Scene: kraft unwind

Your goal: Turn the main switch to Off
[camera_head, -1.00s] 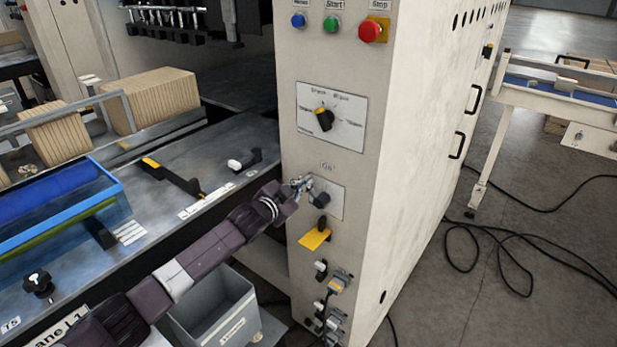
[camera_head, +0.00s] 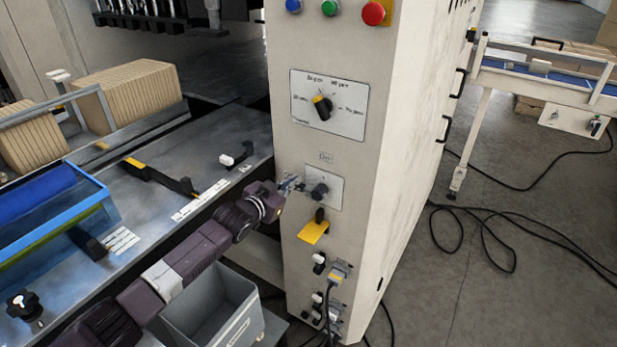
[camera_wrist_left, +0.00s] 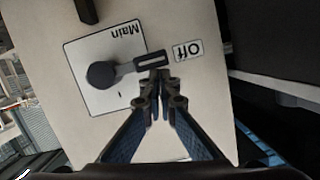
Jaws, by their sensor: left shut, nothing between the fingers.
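The main switch (camera_head: 318,190) is a dark rotary knob on a pale plate, low on the cream machine cabinet. In the left wrist view the switch (camera_wrist_left: 102,74) has a dark lever, whose slotted outer end points toward the small "Off" label (camera_wrist_left: 188,50). The plate (camera_wrist_left: 88,50) reads "Main", upside down in this view. My left gripper (camera_head: 291,184) is just left of the knob in the head view. Its fingertips (camera_wrist_left: 160,80) are together and empty, close to the lever's outer end; I cannot tell whether they touch it. My right gripper is not in view.
Above the switch is a larger selector (camera_head: 322,107). A grey bin (camera_head: 210,310) stands below the left arm. Cables lie on the floor at the right.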

